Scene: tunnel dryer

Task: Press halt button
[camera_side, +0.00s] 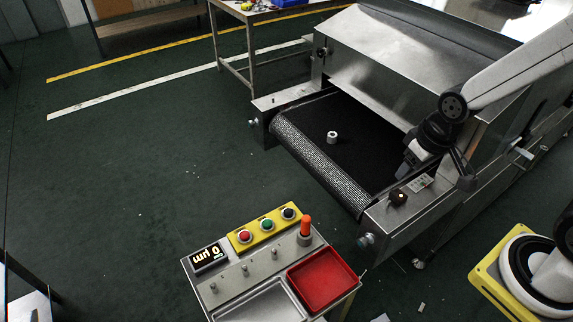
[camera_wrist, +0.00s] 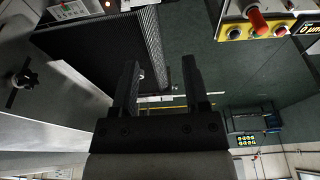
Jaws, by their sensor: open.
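The control stand shows in the side view with a yellow button strip (camera_side: 256,237). The strip carries a red button (camera_side: 245,237), a green button (camera_side: 267,225) and a dark button (camera_side: 289,214). No halt label is readable. In the wrist view the yellow strip (camera_wrist: 228,25) is at the upper right, partly cut off and partly behind an orange-red knob (camera_wrist: 257,20). My gripper (camera_side: 437,172) is over the right side of the dryer's belt end, well apart from the buttons. In the wrist view my gripper (camera_wrist: 160,72) has two separated fingers with nothing between them.
A small white ring (camera_side: 332,138) lies on the black belt (camera_side: 325,113) of the metal dryer (camera_side: 390,55). The stand also holds a lit display (camera_side: 208,258), a red tray (camera_side: 321,280) and a grey tray (camera_side: 262,305). Open floor lies left of the dryer.

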